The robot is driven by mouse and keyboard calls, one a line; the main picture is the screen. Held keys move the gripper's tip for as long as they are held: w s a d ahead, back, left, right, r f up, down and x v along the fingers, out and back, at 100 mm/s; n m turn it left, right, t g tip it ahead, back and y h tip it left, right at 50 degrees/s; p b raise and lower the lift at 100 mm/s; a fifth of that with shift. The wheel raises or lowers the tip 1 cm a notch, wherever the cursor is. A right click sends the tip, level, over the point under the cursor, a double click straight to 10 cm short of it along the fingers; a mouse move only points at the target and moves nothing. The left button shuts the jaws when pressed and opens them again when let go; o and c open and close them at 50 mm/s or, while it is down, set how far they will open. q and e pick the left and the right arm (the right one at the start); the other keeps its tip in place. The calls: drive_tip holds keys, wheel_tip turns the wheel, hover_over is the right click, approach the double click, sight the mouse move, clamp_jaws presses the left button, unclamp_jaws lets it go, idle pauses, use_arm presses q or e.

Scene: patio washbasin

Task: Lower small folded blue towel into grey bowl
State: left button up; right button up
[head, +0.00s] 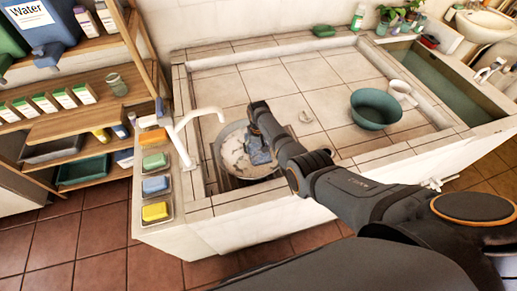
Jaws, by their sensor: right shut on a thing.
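The grey bowl (231,160) sits in the basin at the left end of the washbasin, below the white tap. Its inside looks pale and patchy. The small folded blue towel (259,157) shows over the right part of the bowl's opening, within its outline. My right gripper (256,136) points down there and is shut on the towel. My own arm covers part of the bowl's right side. I cannot tell whether the towel touches the bowl's bottom. My left gripper is not in view.
A white tap (187,128) arches close to the bowl's left. Coloured sponges in dishes, including a yellow one (155,212), line the left ledge. A teal bowl (375,107) and a white cup (400,90) stand at right on the tiled top. The tiles behind are mostly clear.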

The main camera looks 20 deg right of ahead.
sight(258, 147)
drive_tip(key=shift+f, duration=0.1)
idle(0.6)
drive_tip(key=o, duration=1.2)
drive_tip(key=shift+c, duration=0.2)
wheel_tip(258, 147, up, 12)
